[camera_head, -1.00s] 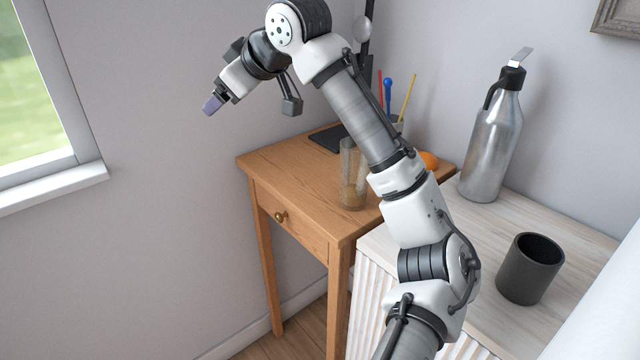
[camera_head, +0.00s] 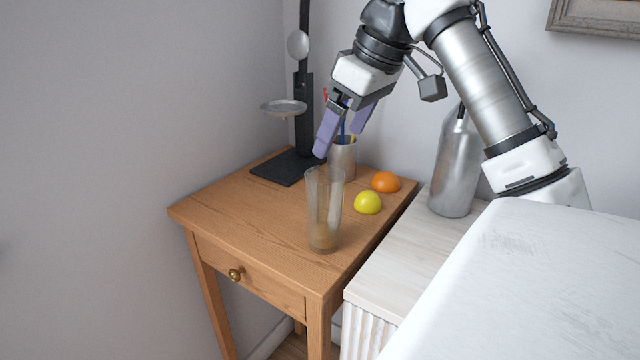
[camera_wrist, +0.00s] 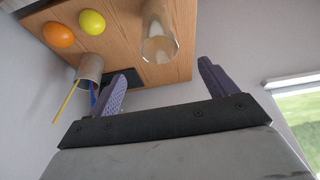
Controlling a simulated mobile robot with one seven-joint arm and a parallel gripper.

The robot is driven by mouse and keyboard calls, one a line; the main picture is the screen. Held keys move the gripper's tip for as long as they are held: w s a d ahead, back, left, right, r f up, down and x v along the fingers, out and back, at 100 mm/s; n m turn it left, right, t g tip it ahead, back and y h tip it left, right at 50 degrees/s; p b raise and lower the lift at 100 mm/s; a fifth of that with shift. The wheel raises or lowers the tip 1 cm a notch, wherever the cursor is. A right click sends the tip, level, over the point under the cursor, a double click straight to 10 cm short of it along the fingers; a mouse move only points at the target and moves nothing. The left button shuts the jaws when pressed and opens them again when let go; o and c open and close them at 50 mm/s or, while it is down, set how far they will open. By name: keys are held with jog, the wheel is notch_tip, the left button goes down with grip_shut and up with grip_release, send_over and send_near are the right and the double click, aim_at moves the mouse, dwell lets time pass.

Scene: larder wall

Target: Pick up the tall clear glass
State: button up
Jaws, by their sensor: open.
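The tall clear glass (camera_head: 324,212) stands upright on the small wooden table near its front right. It also shows in the wrist view (camera_wrist: 158,32), beyond and between my fingers. My gripper (camera_head: 342,138) is open and empty, above and slightly behind the glass, in front of the pen cup. In the wrist view my gripper (camera_wrist: 160,80) shows two purple fingers spread apart, with nothing between them touching.
A yellow lemon (camera_head: 368,203) and an orange (camera_head: 386,182) lie right of the glass. A pen cup (camera_head: 343,160) and a black stand with a pan (camera_head: 290,167) are behind. A metal bottle (camera_head: 455,165) stands right. The table's left front is clear.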

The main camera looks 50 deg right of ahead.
aim_at(324, 176)
jog(key=x, duration=1)
jog(key=shift+s+f+b, duration=0.1)
jog(key=shift+s+b, duration=0.05)
jog(key=shift+b, duration=0.15)
jog(key=c, duration=1.7)
jog(key=shift+r, duration=0.3)
